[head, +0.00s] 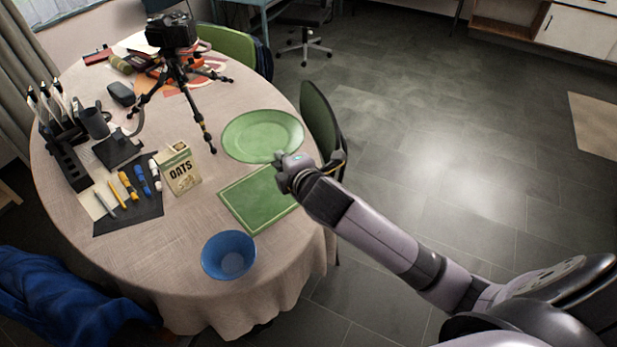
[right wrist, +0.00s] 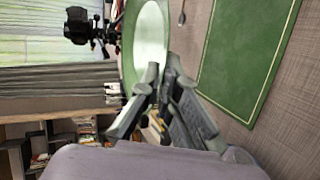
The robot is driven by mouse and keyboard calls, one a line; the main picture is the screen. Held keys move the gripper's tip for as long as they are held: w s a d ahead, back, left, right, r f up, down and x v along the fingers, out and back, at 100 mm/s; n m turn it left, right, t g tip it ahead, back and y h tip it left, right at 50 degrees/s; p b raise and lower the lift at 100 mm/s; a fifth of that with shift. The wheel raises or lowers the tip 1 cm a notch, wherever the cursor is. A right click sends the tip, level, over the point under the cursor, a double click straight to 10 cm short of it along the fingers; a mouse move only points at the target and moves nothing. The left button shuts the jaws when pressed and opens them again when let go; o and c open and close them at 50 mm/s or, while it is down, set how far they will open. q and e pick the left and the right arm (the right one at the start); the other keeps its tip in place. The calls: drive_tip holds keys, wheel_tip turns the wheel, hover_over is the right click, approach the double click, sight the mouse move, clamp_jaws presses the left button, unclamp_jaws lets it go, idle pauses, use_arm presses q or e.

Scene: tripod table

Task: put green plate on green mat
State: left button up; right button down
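The green plate (head: 262,133) lies on the round table, just behind the green mat (head: 254,199). The mat lies flat near the table's right edge, with nothing on its visible part. My right gripper (head: 281,161) is at the plate's near rim, above the mat's far edge. In the right wrist view the fingers (right wrist: 162,72) point at the plate (right wrist: 148,35), their tips close together near its rim. I cannot tell whether they are closed on the rim. The mat (right wrist: 250,55) shows to their right. My left gripper is not in view.
A blue bowl (head: 229,256) stands in front of the mat. A tripod with a camera (head: 172,32) stands behind and left of the plate. A chair (head: 318,122) is close to the table's right edge.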

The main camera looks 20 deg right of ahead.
drive_tip(key=b, duration=0.1)
hover_over(287, 217)
wheel_tip(287, 217, down, 15)
drive_tip(key=shift+s+r, duration=0.1)
drive_tip(key=shift+f, duration=0.25)
wheel_tip(287, 217, down, 4)
drive_tip(key=shift+f+b, duration=0.1)
drive_tip(key=shift+b, duration=0.55)
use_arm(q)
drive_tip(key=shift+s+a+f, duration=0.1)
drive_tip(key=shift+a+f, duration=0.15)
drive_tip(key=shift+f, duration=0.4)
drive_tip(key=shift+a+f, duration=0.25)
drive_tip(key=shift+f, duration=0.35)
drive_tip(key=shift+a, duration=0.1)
use_arm(e)
drive_tip(key=shift+f, duration=0.1)
